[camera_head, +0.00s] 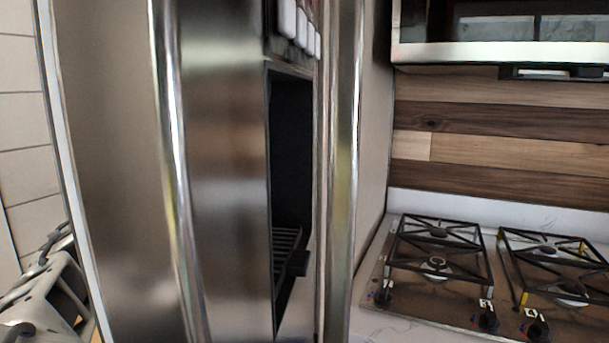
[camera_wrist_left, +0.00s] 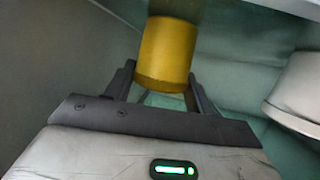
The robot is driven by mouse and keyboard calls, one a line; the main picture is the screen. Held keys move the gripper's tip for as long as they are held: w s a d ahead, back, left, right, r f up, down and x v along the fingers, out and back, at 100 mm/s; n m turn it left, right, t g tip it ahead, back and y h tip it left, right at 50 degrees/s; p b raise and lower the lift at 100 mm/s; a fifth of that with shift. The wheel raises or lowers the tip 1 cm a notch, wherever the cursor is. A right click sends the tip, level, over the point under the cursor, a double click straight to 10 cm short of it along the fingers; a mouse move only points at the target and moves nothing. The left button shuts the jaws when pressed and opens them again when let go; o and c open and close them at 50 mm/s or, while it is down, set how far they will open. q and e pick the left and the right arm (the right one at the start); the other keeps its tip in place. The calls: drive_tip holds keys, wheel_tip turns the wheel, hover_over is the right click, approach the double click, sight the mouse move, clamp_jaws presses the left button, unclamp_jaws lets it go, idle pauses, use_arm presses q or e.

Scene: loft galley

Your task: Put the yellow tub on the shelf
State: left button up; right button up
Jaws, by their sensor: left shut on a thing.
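The yellow tub (camera_wrist_left: 166,55) is in the left wrist view, upper middle, between the two dark fingers of my left gripper (camera_wrist_left: 162,78). The gripper is shut on the tub. The tub's far end is in shadow against a pale greenish surface. I cannot tell whether the tub touches that surface. Which surface is the shelf is not clear. The head view shows neither the tub nor the left gripper; only part of my left arm shows at its lower left edge. My right gripper is in neither view.
A pale rounded object (camera_wrist_left: 298,88) stands at the right in the left wrist view, and a grey wall (camera_wrist_left: 50,50) runs along the left. In the head view, a steel fridge (camera_head: 225,180) with a dispenser fills the left; a gas hob (camera_head: 450,310) lies at the right.

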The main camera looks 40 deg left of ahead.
use_arm(q)
drive_tip(key=o, duration=1.2)
drive_tip(key=shift+r, duration=0.1)
drive_tip(key=shift+s, duration=0.3)
drive_tip(key=b+v, duration=0.2)
drive_tip(key=v, duration=0.3)
drive_tip(key=shift+s, duration=0.3)
drive_tip(key=shift+s+d+r, duration=0.1)
drive_tip(key=shift+s+r, duration=0.3)
drive_tip(key=shift+s, duration=0.2)
